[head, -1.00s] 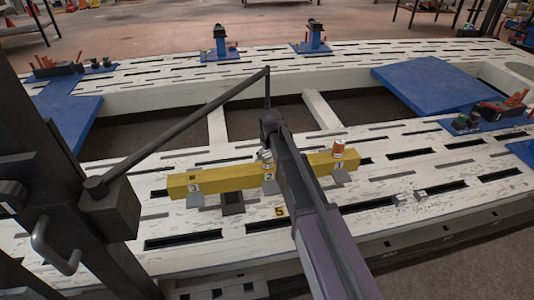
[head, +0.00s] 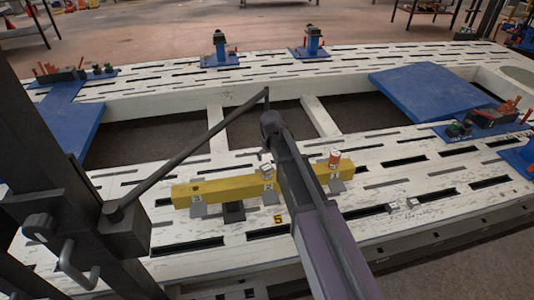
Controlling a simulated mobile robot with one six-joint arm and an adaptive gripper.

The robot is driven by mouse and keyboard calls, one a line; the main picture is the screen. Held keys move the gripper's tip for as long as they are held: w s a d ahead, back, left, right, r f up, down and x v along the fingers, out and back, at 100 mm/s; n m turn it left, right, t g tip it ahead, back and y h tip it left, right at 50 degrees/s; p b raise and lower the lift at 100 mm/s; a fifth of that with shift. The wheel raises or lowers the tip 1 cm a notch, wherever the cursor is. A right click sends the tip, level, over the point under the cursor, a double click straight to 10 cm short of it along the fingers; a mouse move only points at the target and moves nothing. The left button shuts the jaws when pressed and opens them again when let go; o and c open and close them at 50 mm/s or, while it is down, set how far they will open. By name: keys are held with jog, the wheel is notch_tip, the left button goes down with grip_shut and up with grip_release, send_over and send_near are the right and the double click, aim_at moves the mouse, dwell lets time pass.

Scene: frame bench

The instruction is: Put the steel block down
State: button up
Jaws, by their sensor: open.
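A small silvery block (head: 266,171), which looks like steel, sits at the middle of the yellow bar (head: 228,190), above label 2. My arm passes just to its right and may cover part of it. Two more small silvery blocks, one (head: 393,208) left of the other (head: 412,203), lie on the white slotted bench top at the right. My gripper cannot be made out; my dark and purple arm link fills the lower middle. I see no block held.
The white bench frame (head: 180,178) has long dark slots and open gaps behind the yellow bar. Blue plates (head: 425,90) and blue posts (head: 313,45) stand on it. Small grey plates (head: 234,212) sit by the bar. The slotted top around label 5 looks clear.

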jog(key=shift+p+v, duration=0.9)
jog(key=shift+v, duration=0.35)
jog(key=s+d+m+g, duration=0.3)
jog(key=s+d+m, duration=0.4)
jog(key=s+d, duration=1.4)
jog(key=shift+s+d+f+h, duration=0.3)
jog(key=shift+s+h, duration=0.1)
jog(key=shift+s, duration=0.25)
